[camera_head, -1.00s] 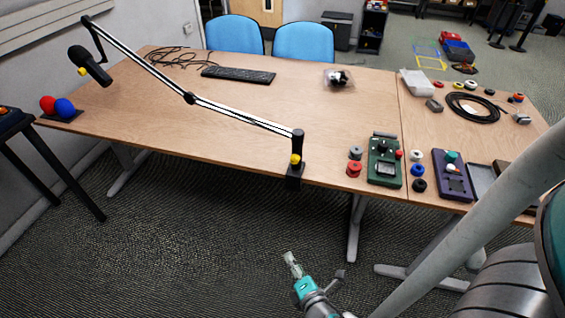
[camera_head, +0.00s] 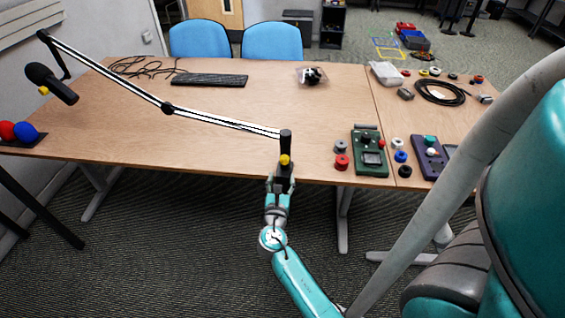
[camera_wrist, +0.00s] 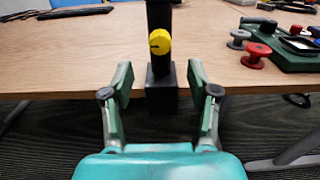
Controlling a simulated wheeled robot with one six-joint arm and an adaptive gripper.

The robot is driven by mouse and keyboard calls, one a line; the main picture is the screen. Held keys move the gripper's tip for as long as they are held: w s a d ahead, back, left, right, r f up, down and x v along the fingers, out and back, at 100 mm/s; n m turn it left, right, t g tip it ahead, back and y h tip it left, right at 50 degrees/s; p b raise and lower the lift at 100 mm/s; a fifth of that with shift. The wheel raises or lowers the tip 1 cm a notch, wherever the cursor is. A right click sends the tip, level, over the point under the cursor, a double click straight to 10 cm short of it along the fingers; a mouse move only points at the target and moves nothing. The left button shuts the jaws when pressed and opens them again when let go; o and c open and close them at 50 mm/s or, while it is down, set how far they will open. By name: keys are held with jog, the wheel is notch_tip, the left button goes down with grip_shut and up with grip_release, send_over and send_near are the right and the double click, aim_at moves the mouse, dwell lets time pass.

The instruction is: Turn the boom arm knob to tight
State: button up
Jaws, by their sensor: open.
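The boom arm (camera_head: 165,107) is black and white and reaches left from a black post (camera_head: 286,143) clamped at the table's front edge. Its yellow knob (camera_head: 285,160) sits on the post's front; in the wrist view the knob (camera_wrist: 160,41) is round with a dark mark on its left side. My gripper (camera_head: 282,184) is at the table edge, just in front of and below the knob. In the wrist view my gripper (camera_wrist: 160,85) is open, with one finger on each side of the black clamp (camera_wrist: 161,90). The fingers look apart from the post and the knob.
A green device (camera_head: 370,155) and red and grey spools (camera_head: 341,161) stand right of the post. A microphone (camera_head: 50,82) hangs at the boom's far left end. A keyboard (camera_head: 209,80) lies behind the boom. The table (camera_head: 215,150) left of the post is clear.

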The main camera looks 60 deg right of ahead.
aim_at(284, 161)
jog(key=x, duration=0.8)
jog(key=shift+w+d, duration=0.1)
jog(key=shift+c, duration=0.2)
grip_shut()
